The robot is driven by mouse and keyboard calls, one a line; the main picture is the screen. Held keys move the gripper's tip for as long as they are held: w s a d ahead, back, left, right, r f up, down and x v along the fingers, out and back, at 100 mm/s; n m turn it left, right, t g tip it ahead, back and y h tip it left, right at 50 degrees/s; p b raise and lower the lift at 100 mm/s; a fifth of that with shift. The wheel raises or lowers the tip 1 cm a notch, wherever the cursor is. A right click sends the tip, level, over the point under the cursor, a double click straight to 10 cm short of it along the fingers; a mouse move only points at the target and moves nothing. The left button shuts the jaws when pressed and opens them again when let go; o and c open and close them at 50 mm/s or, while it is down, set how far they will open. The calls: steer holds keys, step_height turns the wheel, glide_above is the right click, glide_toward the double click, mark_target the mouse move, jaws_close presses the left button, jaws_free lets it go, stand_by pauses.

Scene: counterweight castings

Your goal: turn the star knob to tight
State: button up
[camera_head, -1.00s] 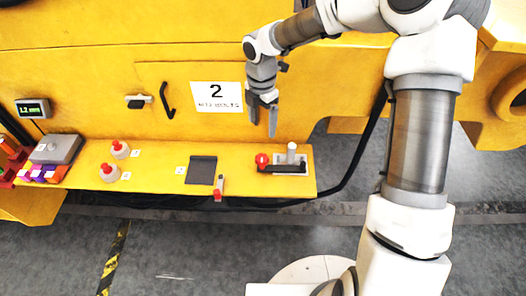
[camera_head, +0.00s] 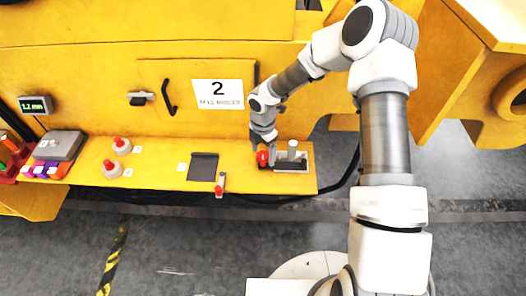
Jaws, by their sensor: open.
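The red star knob (camera_head: 263,158) is at the right end of the yellow ledge, on a dark and grey clamp base (camera_head: 291,165) with a pale cylindrical post (camera_head: 292,149) to its right. My gripper (camera_head: 264,146) points down right at the knob, its fingers reaching to it. The jaws are open. The fingers partly cover the knob, and I cannot tell whether they touch it. Any tight marking near the knob is too small to read.
On the ledge (camera_head: 145,177) are a dark square pad (camera_head: 203,167), a small red-tipped part (camera_head: 220,185), and two red-topped pieces (camera_head: 111,168). A grey box (camera_head: 59,146) and a display (camera_head: 35,105) are at left.

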steer(key=shift+c, duration=0.2)
steer(key=c, duration=1.3)
